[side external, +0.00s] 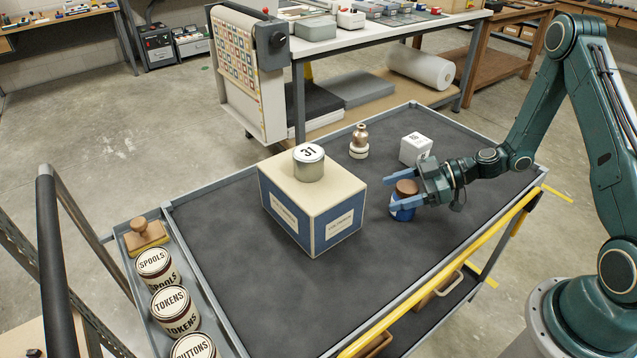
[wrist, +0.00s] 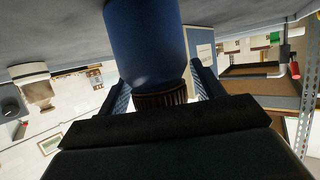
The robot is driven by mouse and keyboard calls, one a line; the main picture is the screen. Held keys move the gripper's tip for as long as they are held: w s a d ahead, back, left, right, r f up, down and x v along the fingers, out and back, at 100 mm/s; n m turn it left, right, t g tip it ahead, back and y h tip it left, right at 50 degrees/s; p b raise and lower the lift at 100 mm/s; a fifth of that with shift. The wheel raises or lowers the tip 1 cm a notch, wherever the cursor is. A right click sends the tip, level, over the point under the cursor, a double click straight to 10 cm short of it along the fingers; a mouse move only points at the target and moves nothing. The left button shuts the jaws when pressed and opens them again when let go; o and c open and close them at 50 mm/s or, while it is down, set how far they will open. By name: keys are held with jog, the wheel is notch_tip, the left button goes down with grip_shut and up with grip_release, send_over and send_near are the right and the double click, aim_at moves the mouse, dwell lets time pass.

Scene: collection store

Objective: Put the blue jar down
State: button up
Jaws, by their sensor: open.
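The blue jar (side external: 403,214) with its brown lid stands upright on the dark top of the cart (side external: 210,235), right of the large box. My gripper (side external: 390,191) is open, with one blue finger on either side of the jar near its lid. In the wrist view the jar (wrist: 148,40) fills the upper middle, its ribbed lid between my fingers (wrist: 162,90). Whether a finger touches the jar cannot be told.
A blue and cream box (side external: 335,205) carries a tin marked 31 (side external: 309,163). A brass and white piece (side external: 359,142) and a white cube (side external: 416,148) stand behind the jar. Labelled tins (side external: 168,306) and a wooden stamp (side external: 146,234) fill the left side tray. The front mat is clear.

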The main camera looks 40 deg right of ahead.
jog(key=v, duration=1.2)
dwell(0.6)
jog(key=s+a+r+m+g+h, duration=0.3)
jog(key=s+a+r+g+h, duration=0.25)
jog(key=a+r, duration=0.45)
jog(key=s+r+m+t+h, duration=0.3)
jog(key=s+r+m+h, duration=0.2)
jog(key=s+r, duration=0.5)
jog(key=shift+s+a+r+m, duration=0.25)
jog(key=shift+s+m, duration=0.45)
jog(key=shift+m, duration=0.7)
